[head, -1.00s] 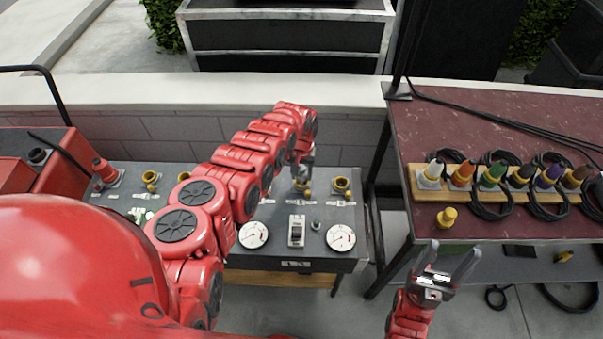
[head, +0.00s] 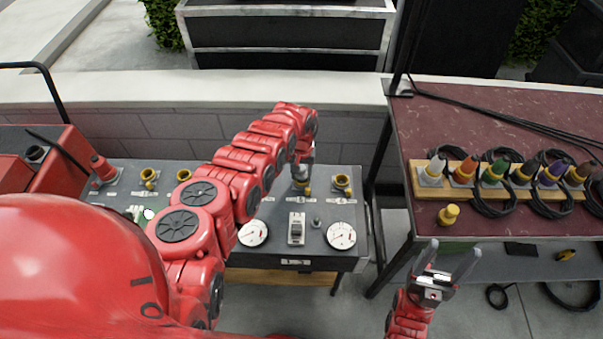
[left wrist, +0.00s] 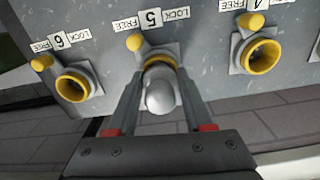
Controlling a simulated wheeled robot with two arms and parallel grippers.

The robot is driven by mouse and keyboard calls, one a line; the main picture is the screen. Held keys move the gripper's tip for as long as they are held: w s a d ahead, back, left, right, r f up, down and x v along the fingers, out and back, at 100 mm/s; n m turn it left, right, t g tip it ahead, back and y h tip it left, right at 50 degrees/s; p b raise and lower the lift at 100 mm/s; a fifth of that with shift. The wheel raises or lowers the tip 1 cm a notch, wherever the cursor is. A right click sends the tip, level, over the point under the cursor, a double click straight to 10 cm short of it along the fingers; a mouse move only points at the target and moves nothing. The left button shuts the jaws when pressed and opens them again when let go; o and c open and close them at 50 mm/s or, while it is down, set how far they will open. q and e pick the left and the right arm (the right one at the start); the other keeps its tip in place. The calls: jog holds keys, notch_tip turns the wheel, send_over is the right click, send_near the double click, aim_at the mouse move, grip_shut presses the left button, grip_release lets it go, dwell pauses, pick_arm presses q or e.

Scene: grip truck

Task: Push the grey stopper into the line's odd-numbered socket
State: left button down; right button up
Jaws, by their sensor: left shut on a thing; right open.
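My left gripper (left wrist: 160,92) is shut on the grey stopper (left wrist: 160,97), a rounded grey plug. In the left wrist view the stopper is at the mouth of the yellow-rimmed socket marked 5 (left wrist: 158,62); how deep it sits is hidden. The yellow knob (left wrist: 134,42) of socket 5 is on the FREE side. Socket 6 (left wrist: 72,88) and socket 4 (left wrist: 262,56) are empty on either side. My right gripper (head: 450,262) is open and empty before the maroon table.
The grey panel (head: 275,208) carries dials and a switch (head: 296,228). On the maroon table (head: 480,120), a wooden rack (head: 425,192) holds several coloured plugs with black cables. A yellow piece (head: 448,214) stands near the table's front edge.

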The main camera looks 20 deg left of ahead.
pick_arm(q)
jog(key=shift+r, duration=0.1)
jog(key=shift+r+p, duration=2)
jog(key=shift+p, duration=0.05)
jog(key=shift+f, duration=0.2)
jog(key=shift+f+b, duration=0.35)
jog(key=shift+b, duration=0.1)
jog(key=shift+f, duration=0.1)
jog(key=shift+f+b, duration=0.4)
jog(key=shift+b, duration=0.05)
jog(key=shift+f+b, duration=1)
jog(key=shift+f, duration=0.15)
dwell(0.5)
jog(key=shift+r, duration=0.1)
